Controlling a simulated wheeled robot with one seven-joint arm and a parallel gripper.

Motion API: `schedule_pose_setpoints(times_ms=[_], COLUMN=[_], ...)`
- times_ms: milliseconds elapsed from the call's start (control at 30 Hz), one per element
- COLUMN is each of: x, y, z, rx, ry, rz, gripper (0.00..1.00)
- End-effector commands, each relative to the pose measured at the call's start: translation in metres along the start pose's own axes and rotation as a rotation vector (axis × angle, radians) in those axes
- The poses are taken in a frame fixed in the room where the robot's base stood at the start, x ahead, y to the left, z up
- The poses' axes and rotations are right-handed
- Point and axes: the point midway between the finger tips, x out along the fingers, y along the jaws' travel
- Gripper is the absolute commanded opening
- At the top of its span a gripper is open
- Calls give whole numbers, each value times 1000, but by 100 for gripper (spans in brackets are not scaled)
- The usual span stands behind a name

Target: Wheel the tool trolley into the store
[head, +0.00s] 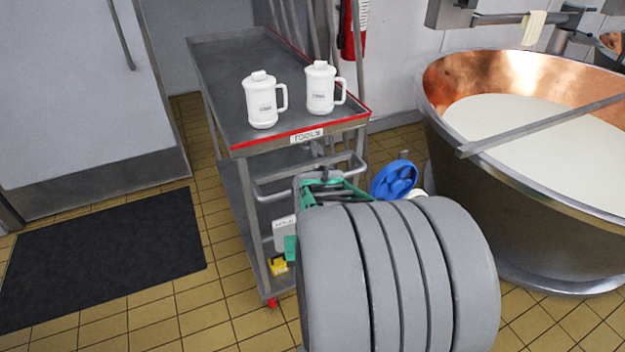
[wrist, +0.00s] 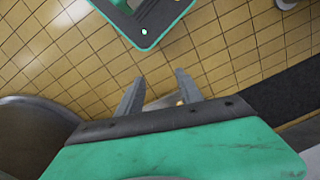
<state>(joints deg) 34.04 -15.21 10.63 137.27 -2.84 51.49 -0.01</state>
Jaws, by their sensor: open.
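The grey metal tool trolley (head: 225,75) stands in the middle of the head view, with a red-edged top and a "TOOLS" label. Its bar handle (head: 310,176) is on the near side. Two white lidded jugs (head: 262,103) (head: 320,90) stand upright on the top. My arm covers part of the trolley's near right side. My gripper (wrist: 160,77) shows in the wrist view with its two fingers apart. In the head view my arm largely hides the gripper, so I cannot tell whether it touches the handle. Nothing is clearly held between the fingers.
A pale door (head: 80,80) with a vertical handle stands at the left; I cannot tell whether it leads to the store. A dark mat (head: 105,258) lies before it. A copper vat (head: 530,220) of white liquid stands close right. Tiled floor (head: 195,290) is clear between mat and trolley.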

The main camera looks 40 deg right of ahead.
Motion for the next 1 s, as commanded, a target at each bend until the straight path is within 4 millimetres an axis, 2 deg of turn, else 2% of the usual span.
schedule_pose_setpoints(times_ms=[33, 100, 167, 200, 267, 333, 400, 467, 500, 600, 700, 733, 867, 1000], x=[28, 63, 92, 110, 134, 151, 140, 112, 85, 15, -20, -25, -29, -25], y=[28, 52, 66, 72, 78, 81, 82, 83, 84, 87, 91, 92, 87, 70], z=[4, 4, -3, -13, -37, -82, -138, -183, -210, -253, -267, -269, -280, -300], rx=[114, 232, 312, 357, 414, 477, 521, 553, 573, 637, 705, 723, 755, 751], ry=[-83, -153, -173, -162, -108, 21, 193, 343, 435, 596, 647, 648, 644, 641], rz=[-43, -133, -234, -308, -429, -589, -743, -873, -962, -1167, -1282, -1303, -1327, -1325], gripper=[43, 43, 43, 43, 43, 43, 43, 43, 43, 43, 43, 43, 43, 43])
